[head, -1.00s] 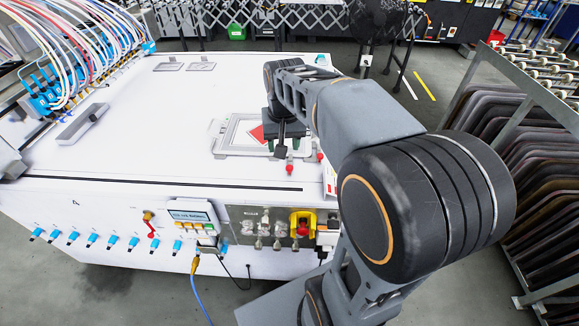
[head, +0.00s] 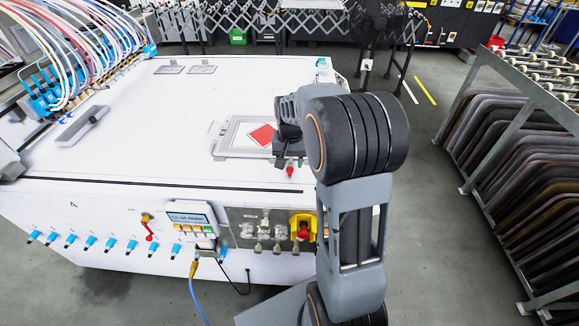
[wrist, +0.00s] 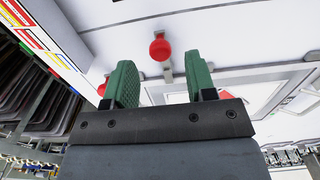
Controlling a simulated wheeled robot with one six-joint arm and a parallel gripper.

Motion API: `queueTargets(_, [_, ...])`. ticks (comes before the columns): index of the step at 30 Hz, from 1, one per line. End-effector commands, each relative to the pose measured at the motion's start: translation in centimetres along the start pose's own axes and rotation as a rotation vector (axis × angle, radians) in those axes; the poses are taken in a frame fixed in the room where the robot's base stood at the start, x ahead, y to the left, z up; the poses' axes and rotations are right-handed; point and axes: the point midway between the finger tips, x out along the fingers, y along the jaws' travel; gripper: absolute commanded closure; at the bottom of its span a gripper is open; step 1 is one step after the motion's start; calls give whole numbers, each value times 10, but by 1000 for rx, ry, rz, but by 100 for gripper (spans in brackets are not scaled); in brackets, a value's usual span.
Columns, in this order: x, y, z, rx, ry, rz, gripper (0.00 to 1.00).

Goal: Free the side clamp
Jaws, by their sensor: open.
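A red clamp knob (wrist: 160,50) on a metal lever (wrist: 168,72) shows in the wrist view, just beyond the gap between my fingertips. It appears apart from both fingers. A second red knob (wrist: 102,89) is partly hidden beside the left finger. My gripper (wrist: 160,80) is open and empty, with green pads. In the head view one red knob (head: 290,171) stands at the front edge of a grey frame (head: 218,148) holding a red card (head: 262,135). My arm hides the frame's right side and most of my gripper there. I cannot tell which knob is the side clamp's.
The white table (head: 150,130) is mostly clear left of the frame. A grey handle bar (head: 82,124) and tube bundles (head: 70,50) are at the left. A control panel (head: 190,215) and a yellow-backed red button (head: 302,228) are on the front. A tray rack (head: 510,140) stands right.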

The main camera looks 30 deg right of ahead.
Motion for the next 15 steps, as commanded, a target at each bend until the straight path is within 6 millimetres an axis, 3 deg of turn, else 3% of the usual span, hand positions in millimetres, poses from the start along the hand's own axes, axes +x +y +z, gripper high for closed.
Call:
queueTargets(6, [21,0,0,0,-1,1,49])
queueTargets(15, [26,0,0,0,1,0,49])
